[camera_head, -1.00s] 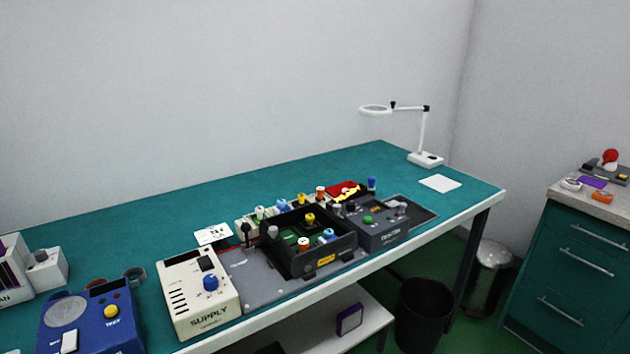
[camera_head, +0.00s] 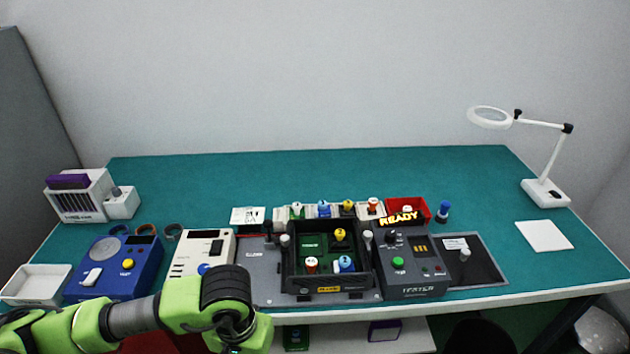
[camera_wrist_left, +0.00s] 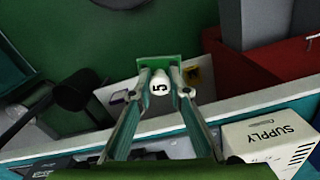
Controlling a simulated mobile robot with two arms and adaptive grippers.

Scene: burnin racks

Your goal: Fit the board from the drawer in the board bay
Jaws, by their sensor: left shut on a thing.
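In the left wrist view my left gripper (camera_wrist_left: 158,90) is shut on a green board (camera_wrist_left: 174,64) with a white knob (camera_wrist_left: 159,84) marked 5. In the head view my left arm reaches in at the lower left, in front of the bench edge; its fingers and the held board are hidden there. A black open-topped frame (camera_head: 297,285), apparently the board bay, stands at the middle front of the bench. It has green inside and yellow, red-and-white and blue-and-white knobs. My right gripper is not in view.
The cream supply box (camera_head: 196,250) and blue unit (camera_head: 128,278) stand left. A purple box (camera_head: 384,330) is on the lower shelf. The back of the bench is clear.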

